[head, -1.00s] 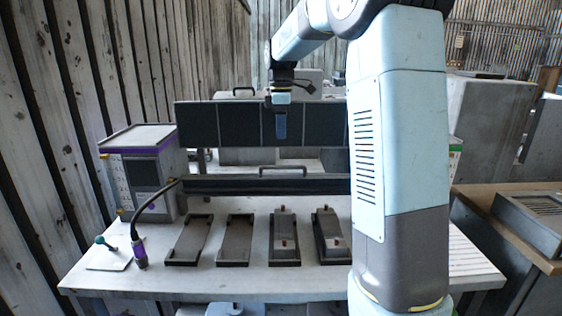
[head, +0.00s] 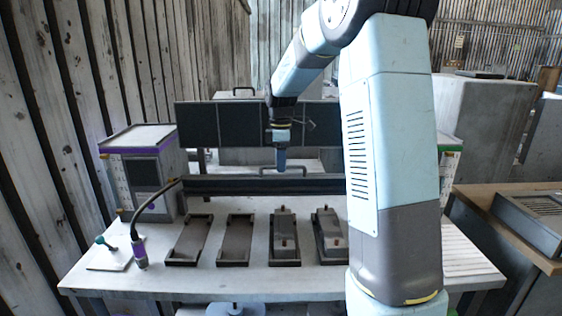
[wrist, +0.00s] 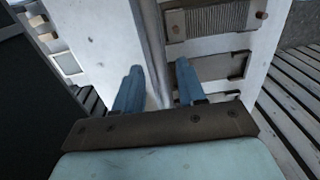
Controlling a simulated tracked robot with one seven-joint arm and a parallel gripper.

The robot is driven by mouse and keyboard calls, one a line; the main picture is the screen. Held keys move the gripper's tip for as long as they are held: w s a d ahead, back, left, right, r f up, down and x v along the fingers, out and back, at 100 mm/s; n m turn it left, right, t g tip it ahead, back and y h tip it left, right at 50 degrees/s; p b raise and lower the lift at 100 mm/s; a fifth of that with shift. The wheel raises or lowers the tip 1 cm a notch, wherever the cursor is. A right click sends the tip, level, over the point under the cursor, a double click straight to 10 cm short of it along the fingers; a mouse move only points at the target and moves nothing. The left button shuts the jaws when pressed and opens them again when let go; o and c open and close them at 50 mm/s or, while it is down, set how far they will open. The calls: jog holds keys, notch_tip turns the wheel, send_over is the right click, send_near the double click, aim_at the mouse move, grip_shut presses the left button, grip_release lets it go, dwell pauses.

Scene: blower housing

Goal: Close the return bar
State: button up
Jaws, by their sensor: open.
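The long dark bar (head: 225,185), which I take to be the return bar, runs level across the work table behind the trays. A thin raised handle (head: 300,169) stands on its top. My gripper (head: 281,168) points down at the handle, with its blue fingers just above or beside it; contact is not clear. In the wrist view my gripper (wrist: 157,82) is open, with its two blue fingers apart. A grey bar-like strip (wrist: 150,40) runs up the picture between them. My arm hides the bar's right end in the head view.
Several trays stand in a row on the table (head: 105,280), including an empty left tray (head: 188,240). A purple-trimmed box (head: 145,165) is at left, near a dark curved hose (head: 150,200). A dark panel (head: 235,125) stands behind the bar.

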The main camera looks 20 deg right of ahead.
jog(key=shift+c, duration=0.3)
grip_shut()
jog(key=shift+d, duration=0.1)
